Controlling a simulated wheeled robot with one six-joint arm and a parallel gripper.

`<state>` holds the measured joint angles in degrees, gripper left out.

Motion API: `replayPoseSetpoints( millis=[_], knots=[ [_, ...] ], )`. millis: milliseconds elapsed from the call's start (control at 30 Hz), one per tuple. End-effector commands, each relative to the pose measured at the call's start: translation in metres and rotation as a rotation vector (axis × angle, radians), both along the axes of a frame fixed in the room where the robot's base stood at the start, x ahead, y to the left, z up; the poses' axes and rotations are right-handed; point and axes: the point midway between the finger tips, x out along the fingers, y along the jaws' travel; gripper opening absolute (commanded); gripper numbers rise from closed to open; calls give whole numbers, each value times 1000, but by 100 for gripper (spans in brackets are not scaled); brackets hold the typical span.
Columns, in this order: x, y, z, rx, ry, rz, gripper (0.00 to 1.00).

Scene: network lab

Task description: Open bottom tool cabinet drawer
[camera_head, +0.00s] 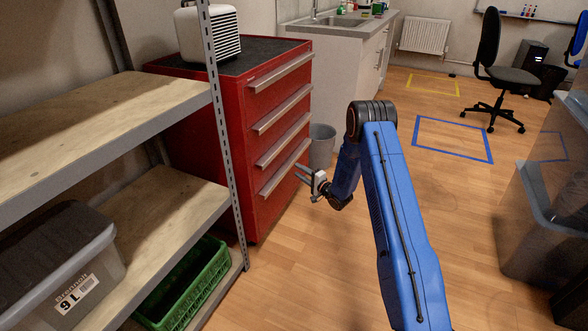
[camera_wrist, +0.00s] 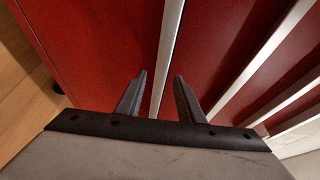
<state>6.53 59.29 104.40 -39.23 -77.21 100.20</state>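The red tool cabinet (camera_head: 222,150) stands behind the shelf, with several drawers that each have a long silver handle. Its bottom drawer handle (camera_head: 285,168) is the lowest silver bar in the head view. The drawers look shut. My gripper (camera_head: 302,173) is in front of the cabinet at about the height of the bottom handle. In the wrist view my gripper (camera_wrist: 160,80) is open, and a silver handle bar (camera_wrist: 168,50) runs between its two fingers. I cannot tell whether the fingers touch the bar.
A metal shelf with wooden boards (camera_head: 100,110) stands at the left, with a green crate (camera_head: 185,285) low on it. A grey bin (camera_head: 321,147) stands behind my gripper. Clear plastic boxes (camera_head: 540,225) are at the right. The floor in front of the cabinet is free.

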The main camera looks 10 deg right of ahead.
Motion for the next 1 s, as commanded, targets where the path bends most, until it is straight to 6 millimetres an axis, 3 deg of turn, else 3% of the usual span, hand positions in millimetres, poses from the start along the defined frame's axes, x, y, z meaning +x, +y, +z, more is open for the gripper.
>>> replayPoseSetpoints(
  millis=[300, 700, 867, 1000],
  knots=[
    [33, 21, 0, 0, 0, 1, 34],
    [38, 23, 0, 0, 0, -1, 34],
    [38, 23, 0, -1, 1, -1, 0],
    [38, 23, -1, 0, 2, -1, 0]
  ],
)
